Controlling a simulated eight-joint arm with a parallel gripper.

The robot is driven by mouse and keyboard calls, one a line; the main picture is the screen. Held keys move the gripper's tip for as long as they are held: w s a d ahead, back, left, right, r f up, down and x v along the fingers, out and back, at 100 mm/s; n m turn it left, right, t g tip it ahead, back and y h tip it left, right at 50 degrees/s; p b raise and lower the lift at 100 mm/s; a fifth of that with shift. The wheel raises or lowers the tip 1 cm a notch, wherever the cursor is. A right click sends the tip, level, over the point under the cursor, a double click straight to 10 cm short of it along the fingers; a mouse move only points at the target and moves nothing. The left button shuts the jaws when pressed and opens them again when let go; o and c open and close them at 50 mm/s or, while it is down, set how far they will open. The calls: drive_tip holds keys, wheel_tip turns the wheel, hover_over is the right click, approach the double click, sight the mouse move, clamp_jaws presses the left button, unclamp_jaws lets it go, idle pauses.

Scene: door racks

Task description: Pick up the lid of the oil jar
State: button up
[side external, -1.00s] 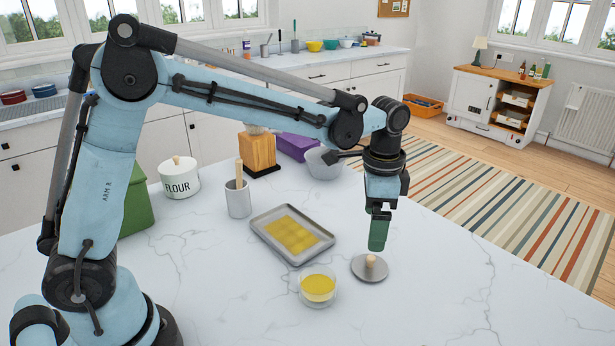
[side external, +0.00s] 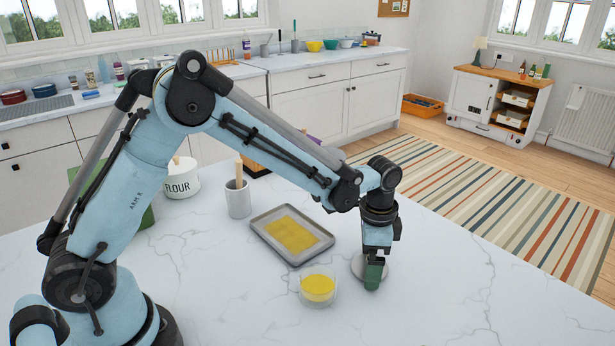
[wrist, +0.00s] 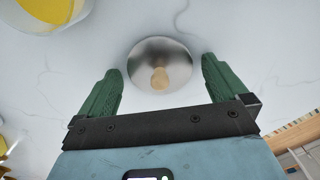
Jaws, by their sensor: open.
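The lid (side external: 384,268) is a round grey metal disc lying flat on the marble counter, partly hidden behind my gripper in the side view. In the wrist view the lid (wrist: 158,52) shows its pale wooden knob (wrist: 160,78). The oil jar (side external: 318,288) is a clear round glass with yellow oil, uncovered, to the left of the lid; its rim also shows at the top left of the wrist view (wrist: 50,10). My gripper (side external: 373,282) is low over the lid. In the wrist view my gripper (wrist: 160,76) is open, its green fingers on either side of the knob.
A grey tray with a yellow slab (side external: 291,235) lies behind the jar. A grey cup with a wooden handle (side external: 238,198) and a white flour canister (side external: 180,182) stand farther back left. The counter right of and in front of the lid is clear.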

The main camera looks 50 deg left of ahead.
drive_tip(key=shift+c, duration=0.5)
drive_tip(key=c, duration=0.8)
drive_tip(key=shift+c, duration=0.2)
drive_tip(key=shift+r, duration=0.1)
drive_tip(key=shift+r, duration=0.55)
wheel_tip(320, 180, up, 3)
drive_tip(key=shift+f, duration=0.1)
drive_tip(key=s+d+r, duration=0.6)
drive_tip(key=s+d, duration=0.1)
drive_tip(key=d, duration=0.1)
drive_tip(key=s+a, duration=0.5)
drive_tip(key=a, duration=0.5)
drive_tip(key=shift+n, duration=0.4)
drive_tip(key=shift+s+a+f, duration=0.1)
drive_tip(key=shift+a+f, duration=0.05)
drive_tip(key=shift+f, duration=2.6)
